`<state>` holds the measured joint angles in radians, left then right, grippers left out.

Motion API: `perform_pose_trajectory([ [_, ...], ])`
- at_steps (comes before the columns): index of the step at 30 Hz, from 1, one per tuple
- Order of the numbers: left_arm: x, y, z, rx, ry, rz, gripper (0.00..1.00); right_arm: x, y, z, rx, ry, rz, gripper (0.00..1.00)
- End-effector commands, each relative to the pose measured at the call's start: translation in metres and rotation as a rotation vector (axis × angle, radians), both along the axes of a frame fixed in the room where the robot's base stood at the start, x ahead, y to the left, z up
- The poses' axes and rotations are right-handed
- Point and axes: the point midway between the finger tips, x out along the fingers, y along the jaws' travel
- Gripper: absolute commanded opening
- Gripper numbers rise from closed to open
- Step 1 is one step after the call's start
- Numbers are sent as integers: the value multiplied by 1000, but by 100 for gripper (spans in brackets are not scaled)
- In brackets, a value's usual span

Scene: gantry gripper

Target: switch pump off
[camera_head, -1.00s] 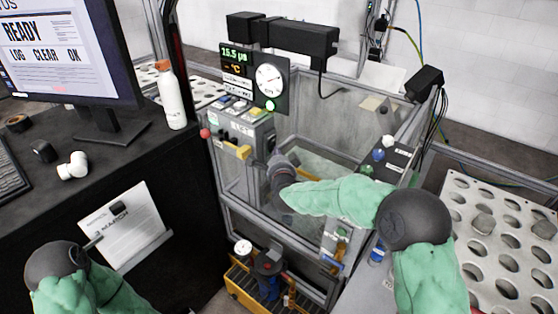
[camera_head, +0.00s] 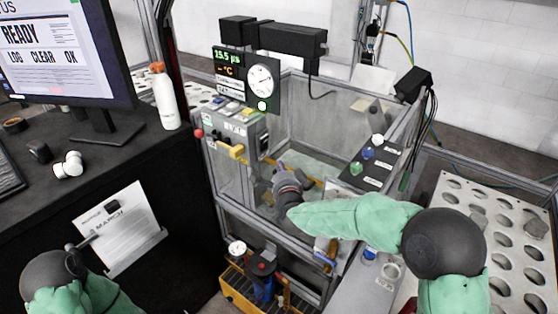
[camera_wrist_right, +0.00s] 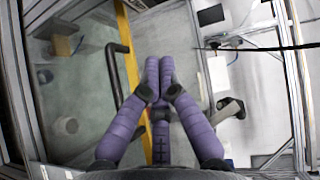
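No part is clearly readable as a pump label. A side panel (camera_head: 371,163) on the cell's right carries a white knob, a blue knob (camera_head: 368,152) and a green knob (camera_head: 356,168), with labels too small to read. A grey control box (camera_head: 232,130) on the left has coloured buttons and a yellow handle (camera_head: 236,151). My right gripper (camera_head: 281,168) is over the cell, between the box and the side panel, touching neither. In the right wrist view its purple fingers (camera_wrist_right: 159,66) meet at the tips with nothing between them. My left gripper is out of view.
A framed, clear-walled cell (camera_head: 330,110) surrounds the work space. A gauge display (camera_head: 247,76) stands at its back left. A perforated table (camera_head: 500,220) is at right. A desk with a monitor (camera_head: 65,50) and white bottle (camera_head: 166,98) is at left.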

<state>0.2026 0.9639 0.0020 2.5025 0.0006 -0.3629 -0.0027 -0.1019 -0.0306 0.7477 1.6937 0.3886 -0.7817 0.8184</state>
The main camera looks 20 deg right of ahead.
Motion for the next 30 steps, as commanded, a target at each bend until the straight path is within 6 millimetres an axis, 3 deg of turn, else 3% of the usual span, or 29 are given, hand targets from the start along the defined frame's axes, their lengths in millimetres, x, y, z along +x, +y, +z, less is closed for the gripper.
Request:
perform_pose_trajectory([
  [4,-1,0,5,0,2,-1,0,-24,3,1,0,0,1,0],
  [10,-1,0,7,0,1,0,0,-40,5,0,0,0,0,0],
  [26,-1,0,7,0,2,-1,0,-43,5,0,0,0,0,0],
  [30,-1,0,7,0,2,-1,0,-43,7,-14,-21,33,15,0],
])
